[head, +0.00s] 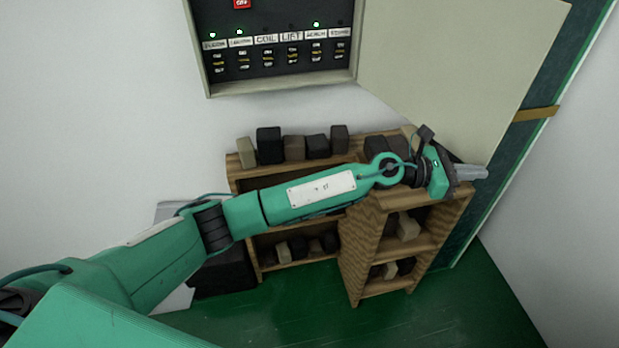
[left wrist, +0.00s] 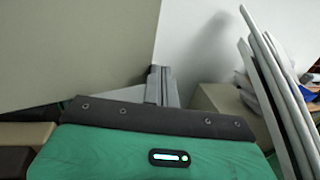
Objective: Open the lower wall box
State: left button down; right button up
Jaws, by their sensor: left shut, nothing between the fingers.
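One wall box (head: 278,75) hangs at the top of the head view, cut off by the upper edge. Its dark inside shows a row of labelled switches, green lights and a red sign. Its cream door (head: 455,60) stands wide open, swung out to the right. My left gripper (head: 480,172) is shut and empty, just below the door's lower edge, above the shelf's right end. In the left wrist view the shut fingers (left wrist: 162,85) are beside a large flat cream panel (left wrist: 70,50), seemingly the door; I cannot tell whether they touch. My right gripper is not in view.
A wooden shelf unit (head: 440,205) with several dark and tan blocks stands against the wall under my left arm. A dark green panel (head: 515,140) with a brass strip is behind the door at right. The green floor (head: 400,325) is clear in front.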

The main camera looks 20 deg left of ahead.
pick_arm(q)
jog(key=shift+w+d+t, duration=0.3)
jog(key=shift+w+d, duration=0.2)
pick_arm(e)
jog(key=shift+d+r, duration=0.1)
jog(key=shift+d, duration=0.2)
pick_arm(q)
jog(key=shift+a, duration=0.1)
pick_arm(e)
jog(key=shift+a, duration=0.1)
